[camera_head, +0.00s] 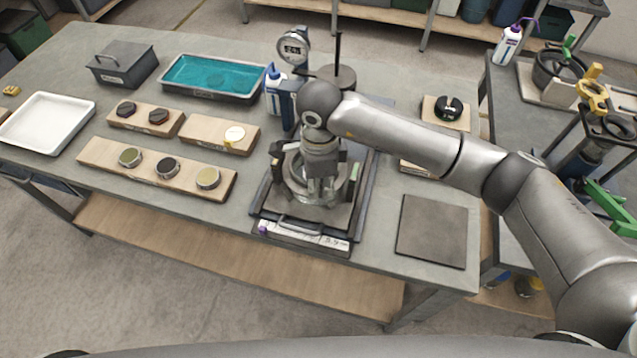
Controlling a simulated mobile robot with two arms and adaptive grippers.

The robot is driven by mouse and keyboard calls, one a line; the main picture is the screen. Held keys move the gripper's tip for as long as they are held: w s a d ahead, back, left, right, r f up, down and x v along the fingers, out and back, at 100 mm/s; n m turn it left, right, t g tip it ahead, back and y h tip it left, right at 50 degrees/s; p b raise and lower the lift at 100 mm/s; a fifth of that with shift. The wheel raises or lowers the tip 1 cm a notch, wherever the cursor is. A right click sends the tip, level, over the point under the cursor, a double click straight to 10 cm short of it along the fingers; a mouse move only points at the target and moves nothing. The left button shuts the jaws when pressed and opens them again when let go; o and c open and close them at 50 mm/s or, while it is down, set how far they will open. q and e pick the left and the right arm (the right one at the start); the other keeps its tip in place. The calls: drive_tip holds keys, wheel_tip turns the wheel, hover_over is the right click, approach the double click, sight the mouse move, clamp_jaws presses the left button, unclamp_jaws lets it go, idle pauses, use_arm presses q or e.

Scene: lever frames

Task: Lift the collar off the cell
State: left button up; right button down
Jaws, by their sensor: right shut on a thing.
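My right gripper (320,190) points down over the cell at the middle of the table, with its fingers shut on the collar. The collar (350,190) is a silvery metal ring, partly hidden by the gripper and wrist. The cell (283,217) stands under it on a dark square base with a front handle. I cannot tell whether the collar touches the cell or is a little above it. My left gripper is not in view.
A dial gauge (293,48) and a blue-capped bottle (273,88) stand close behind. Wooden blocks with small dishes (150,172), a teal-filled tray (215,78) and a white tray (47,122) lie left. A dark flat plate (432,230) lies bare at right.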

drive_tip(key=s+a+r+b, duration=0.1)
drive_tip(key=s+r+b, duration=0.2)
drive_tip(key=s+r, duration=1.1)
drive_tip(key=shift+a+r+b, duration=0.25)
drive_tip(key=shift+r+b, duration=0.15)
drive_tip(key=shift+r, duration=0.75)
